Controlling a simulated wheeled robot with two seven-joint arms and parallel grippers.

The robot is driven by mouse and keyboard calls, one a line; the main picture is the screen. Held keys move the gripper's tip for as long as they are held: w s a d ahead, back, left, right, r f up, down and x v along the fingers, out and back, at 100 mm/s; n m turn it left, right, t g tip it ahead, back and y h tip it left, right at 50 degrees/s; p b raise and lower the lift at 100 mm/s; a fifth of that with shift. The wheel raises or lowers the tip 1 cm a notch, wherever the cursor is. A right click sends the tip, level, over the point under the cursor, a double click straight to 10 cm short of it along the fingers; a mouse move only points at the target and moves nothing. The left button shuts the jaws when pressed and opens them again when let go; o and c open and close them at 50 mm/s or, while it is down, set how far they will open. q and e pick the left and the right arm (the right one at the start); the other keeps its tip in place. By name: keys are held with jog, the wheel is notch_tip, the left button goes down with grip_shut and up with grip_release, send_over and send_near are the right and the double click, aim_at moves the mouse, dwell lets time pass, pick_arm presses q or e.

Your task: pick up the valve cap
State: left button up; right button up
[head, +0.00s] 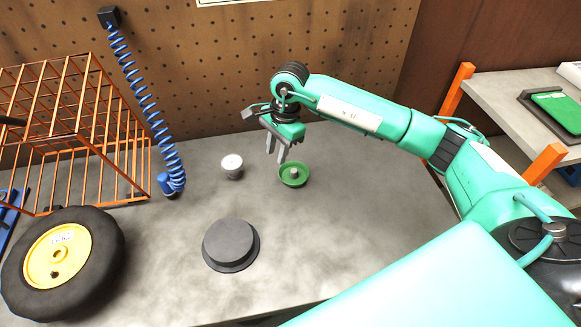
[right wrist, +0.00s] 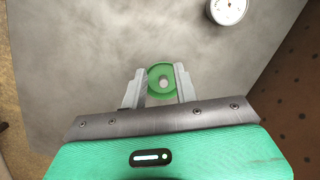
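A small grey piece, which looks like the valve cap (head: 294,173), sits in the middle of a round green dish (head: 294,182) on the grey bench. In the right wrist view the cap (right wrist: 163,83) shows pale inside the green dish (right wrist: 154,95), between my fingers in the picture. My right gripper (head: 276,156) points down, just above and left of the dish in the head view. Its two fingers (right wrist: 160,86) are apart with nothing held; they look above the cap, not touching it. My left gripper is not in view.
A white-faced gauge (head: 232,163) stands left of the dish. A dark round lidded shape (head: 230,244) lies nearer the front. A wheel with yellow hub (head: 57,258), an orange wire rack (head: 70,130) and a coiled blue hose (head: 145,105) are at left. The bench right of the dish is clear.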

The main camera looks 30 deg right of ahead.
jog(key=w+d+r+h, duration=0.1)
jog(key=d+h, duration=0.1)
jog(key=d, duration=0.3)
jog(key=p, duration=0.2)
send_over(293, 171)
notch_tip(293, 171, down, 8)
jog(key=shift+s+a, duration=0.1)
jog(key=shift+a, duration=0.05)
jog(key=shift+f+p, duration=0.4)
jog(key=shift+f, duration=0.1)
notch_tip(293, 171, down, 4)
jog(key=shift+r+p, duration=0.2)
jog(key=shift+p, duration=0.6)
jog(key=shift+f, duration=0.45)
jog(key=shift+c, duration=0.2)
grip_shut()
